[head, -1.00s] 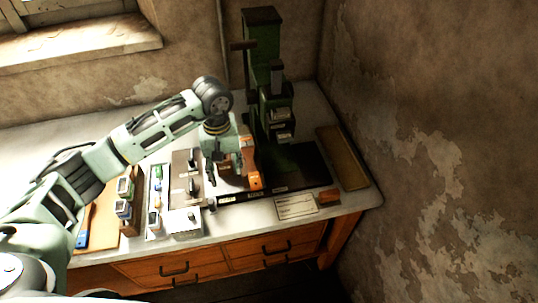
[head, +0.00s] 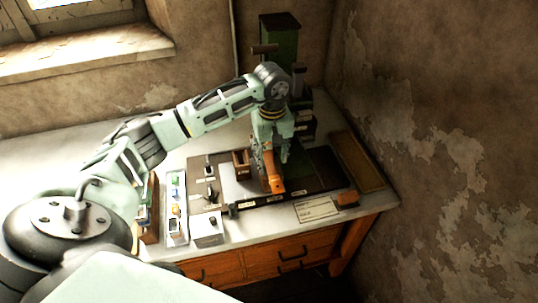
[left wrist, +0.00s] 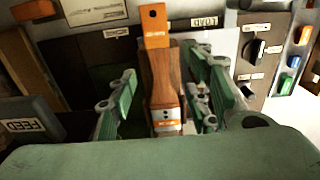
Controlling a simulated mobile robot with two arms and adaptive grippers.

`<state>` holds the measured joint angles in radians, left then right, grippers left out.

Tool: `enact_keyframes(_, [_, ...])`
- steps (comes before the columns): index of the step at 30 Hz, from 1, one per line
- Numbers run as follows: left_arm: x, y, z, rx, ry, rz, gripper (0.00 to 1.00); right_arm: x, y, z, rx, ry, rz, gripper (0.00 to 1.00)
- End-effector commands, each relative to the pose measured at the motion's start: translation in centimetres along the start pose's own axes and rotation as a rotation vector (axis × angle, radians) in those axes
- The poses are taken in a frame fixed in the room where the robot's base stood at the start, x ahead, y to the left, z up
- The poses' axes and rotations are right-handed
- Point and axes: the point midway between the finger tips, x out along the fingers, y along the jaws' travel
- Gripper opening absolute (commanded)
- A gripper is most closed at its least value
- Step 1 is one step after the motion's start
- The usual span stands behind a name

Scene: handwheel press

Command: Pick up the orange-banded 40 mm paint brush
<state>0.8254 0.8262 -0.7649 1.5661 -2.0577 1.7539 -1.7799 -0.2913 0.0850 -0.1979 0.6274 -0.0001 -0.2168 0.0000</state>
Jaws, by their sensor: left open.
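The orange-banded paint brush (left wrist: 160,80) has a brown wooden handle, an orange end with a hole, and a metal ferrule with an orange label. In the left wrist view it runs upright between my fingers; its bristles are hidden behind my gripper's body. In the head view its orange end (head: 275,184) shows just below my left gripper (head: 271,147). My left gripper is open in the left wrist view (left wrist: 160,92), one finger on each side of the handle, with gaps visible. My right gripper is not in view.
The green press (head: 281,38) stands close behind my left gripper. A panel with black knobs (head: 209,180) and a strip of coloured switches (head: 176,205) lie to the left. A white label card (head: 316,209) lies at the front, and a long tray (head: 357,160) at the right.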

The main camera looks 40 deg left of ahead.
Motion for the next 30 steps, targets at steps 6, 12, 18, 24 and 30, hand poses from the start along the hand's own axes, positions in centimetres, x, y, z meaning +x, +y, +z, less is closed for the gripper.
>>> enact_keyframes(6, [3.0,0.1,-0.1,0.0,-0.004,-0.004,0.46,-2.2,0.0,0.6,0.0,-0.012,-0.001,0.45])
enact_keyframes(12, [4.3,0.1,-0.2,0.001,0.001,-0.002,0.46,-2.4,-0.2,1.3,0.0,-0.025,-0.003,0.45])
enact_keyframes(18, [4.3,0.2,-0.2,0.001,0.001,-0.001,0.42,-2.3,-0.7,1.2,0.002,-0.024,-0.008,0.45])
enact_keyframes(24, [4.2,0.2,-0.2,0.001,0.001,-0.001,0.25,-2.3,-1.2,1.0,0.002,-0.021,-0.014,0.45])
enact_keyframes(30, [4.2,0.2,-0.2,0.001,0.001,-0.001,0.07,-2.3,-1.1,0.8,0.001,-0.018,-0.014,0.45])
